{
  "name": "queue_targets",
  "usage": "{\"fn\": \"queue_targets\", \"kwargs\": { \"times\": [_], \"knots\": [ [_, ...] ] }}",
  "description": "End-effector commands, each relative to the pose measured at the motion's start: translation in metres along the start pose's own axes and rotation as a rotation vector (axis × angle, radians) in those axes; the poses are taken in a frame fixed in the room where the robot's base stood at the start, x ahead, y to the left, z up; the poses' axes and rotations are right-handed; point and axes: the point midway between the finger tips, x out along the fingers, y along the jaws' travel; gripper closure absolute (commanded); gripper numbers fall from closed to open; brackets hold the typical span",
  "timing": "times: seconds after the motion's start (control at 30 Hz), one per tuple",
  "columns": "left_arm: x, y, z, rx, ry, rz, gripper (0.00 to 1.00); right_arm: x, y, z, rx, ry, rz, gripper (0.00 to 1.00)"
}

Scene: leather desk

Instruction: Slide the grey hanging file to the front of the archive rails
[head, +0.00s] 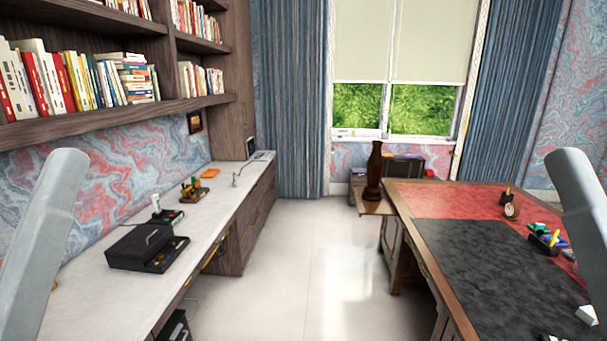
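I cannot make out a grey hanging file or archive rails in the head view. Near the window at the back, a dark box-like unit (408,174) stands with coloured items on and beside it; its contents are too small to tell. A dark object (176,328) shows partly under the left counter, cut off by the lower edge of the picture. Only upper links of my two arms show at the left and right edges. Both my grippers are out of view.
A white counter (100,295) runs along the left, with a black box (140,247) on it. A leather-topped desk (480,270) fills the right, with small items at its right side. A brown vase (374,172) stands behind it. The pale floor (310,270) between is clear.

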Motion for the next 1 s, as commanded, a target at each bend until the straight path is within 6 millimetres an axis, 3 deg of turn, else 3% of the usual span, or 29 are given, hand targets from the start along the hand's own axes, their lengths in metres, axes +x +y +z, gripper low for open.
{"fn": "queue_targets", "kwargs": {
  "times": [0.03, 0.3, 0.4, 0.6, 1.0],
  "knots": [
    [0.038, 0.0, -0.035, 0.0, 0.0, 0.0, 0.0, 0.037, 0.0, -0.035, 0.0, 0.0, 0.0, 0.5],
    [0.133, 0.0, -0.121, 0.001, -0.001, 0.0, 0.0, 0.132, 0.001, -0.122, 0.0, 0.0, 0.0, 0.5],
    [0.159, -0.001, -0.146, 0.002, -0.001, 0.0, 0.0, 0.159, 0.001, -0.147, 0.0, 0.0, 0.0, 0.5],
    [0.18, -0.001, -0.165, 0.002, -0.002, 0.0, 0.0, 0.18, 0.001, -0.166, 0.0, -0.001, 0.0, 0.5],
    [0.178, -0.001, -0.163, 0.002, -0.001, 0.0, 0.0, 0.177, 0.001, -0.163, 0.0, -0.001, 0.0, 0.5]
  ]
}}
